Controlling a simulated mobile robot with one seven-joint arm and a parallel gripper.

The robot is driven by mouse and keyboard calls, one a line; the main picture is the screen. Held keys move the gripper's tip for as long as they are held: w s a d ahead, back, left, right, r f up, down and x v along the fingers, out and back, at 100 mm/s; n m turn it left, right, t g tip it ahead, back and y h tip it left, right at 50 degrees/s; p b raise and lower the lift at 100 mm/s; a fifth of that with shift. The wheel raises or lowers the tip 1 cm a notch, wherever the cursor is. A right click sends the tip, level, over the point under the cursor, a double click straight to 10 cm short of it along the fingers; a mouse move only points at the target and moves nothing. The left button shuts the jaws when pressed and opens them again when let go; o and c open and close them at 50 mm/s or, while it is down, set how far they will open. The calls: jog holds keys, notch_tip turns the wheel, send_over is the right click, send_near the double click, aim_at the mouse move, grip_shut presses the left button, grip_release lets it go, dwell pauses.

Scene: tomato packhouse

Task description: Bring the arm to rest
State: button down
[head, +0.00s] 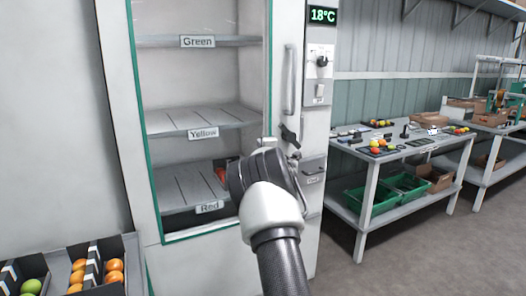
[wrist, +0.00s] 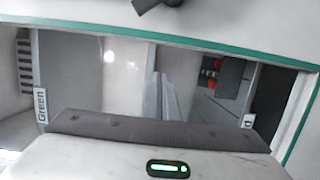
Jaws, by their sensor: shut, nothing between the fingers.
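My arm reaches up from the bottom of the head view. The wrist hides part of the lowest shelf. In the wrist view, the pale gripper housing with a green light fills the bottom.
The cabinet (head: 137,130) has shelves labelled Green, Yellow and Red. Red items (head: 221,174) show on the Red shelf beside my wrist. A tomato crate (head: 135,252) stands lower left. A worktable (head: 368,170) with trays stands right; floor before it is clear.

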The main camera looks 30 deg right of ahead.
jog(key=shift+v, duration=2.05)
